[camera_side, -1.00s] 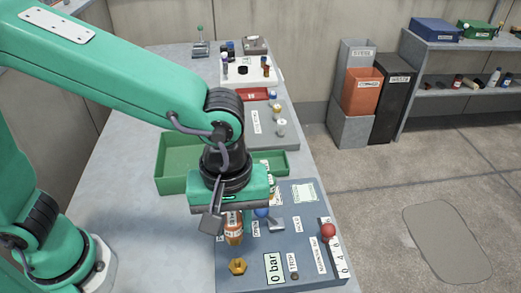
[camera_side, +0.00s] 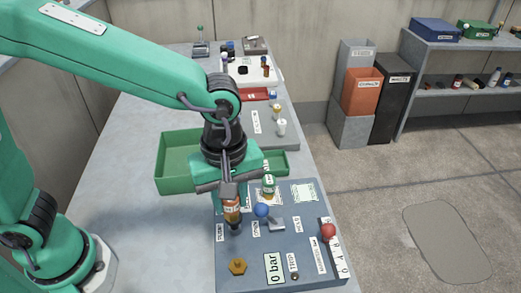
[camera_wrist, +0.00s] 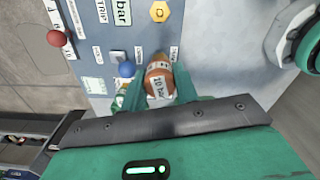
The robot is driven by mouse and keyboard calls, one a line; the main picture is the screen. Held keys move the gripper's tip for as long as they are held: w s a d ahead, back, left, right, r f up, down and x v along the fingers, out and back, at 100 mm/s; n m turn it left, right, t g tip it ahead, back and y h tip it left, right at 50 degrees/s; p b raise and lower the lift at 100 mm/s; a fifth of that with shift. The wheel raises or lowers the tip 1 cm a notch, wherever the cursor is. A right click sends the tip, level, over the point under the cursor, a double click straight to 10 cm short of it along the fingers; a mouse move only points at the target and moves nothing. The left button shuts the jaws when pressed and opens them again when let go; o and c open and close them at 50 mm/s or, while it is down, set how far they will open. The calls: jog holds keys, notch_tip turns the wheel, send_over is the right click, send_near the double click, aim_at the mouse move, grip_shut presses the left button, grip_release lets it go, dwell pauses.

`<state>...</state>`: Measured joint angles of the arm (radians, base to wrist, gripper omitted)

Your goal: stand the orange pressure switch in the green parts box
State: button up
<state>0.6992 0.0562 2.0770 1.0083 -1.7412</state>
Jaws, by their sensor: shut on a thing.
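My gripper (camera_side: 230,192) is shut on the orange pressure switch (camera_side: 232,208), which hangs upright below the fingers over the left part of the blue-grey panel. Whether its dark lower end touches the panel is hard to tell. In the wrist view the switch (camera_wrist: 158,84) shows a white "10 bar" label between the green fingers (camera_wrist: 157,98). The green parts box (camera_side: 171,186) stands open on the bench behind and left of my gripper. The visible part of its inside looks empty; my wrist hides its right side.
The panel (camera_side: 222,278) carries a blue knob (camera_side: 261,210), a green-topped part (camera_side: 268,186), a red ball knob (camera_side: 328,230) and a brass hex nut (camera_side: 237,267). A grey board (camera_side: 290,140) and a white tray (camera_side: 240,78) lie farther back. The bench left of the panel is clear.

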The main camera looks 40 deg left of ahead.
jog(key=w+a+f+n, duration=0.1)
jog(key=w+a+n, duration=0.2)
jog(key=a, duration=0.6)
jog(key=w+a+f+n, duration=0.1)
jog(key=w+a+n, duration=0.3)
jog(key=a+n, duration=0.4)
jog(key=shift+a+f, duration=0.35)
jog(key=shift+a, duration=0.55)
jog(key=shift+w, duration=0.1)
send_over(186, 167)
notch_tip(186, 167, down, 7)
jog(key=shift+f, duration=0.15)
jog(key=shift+f, duration=1.9)
jog(key=shift+f, duration=0.1)
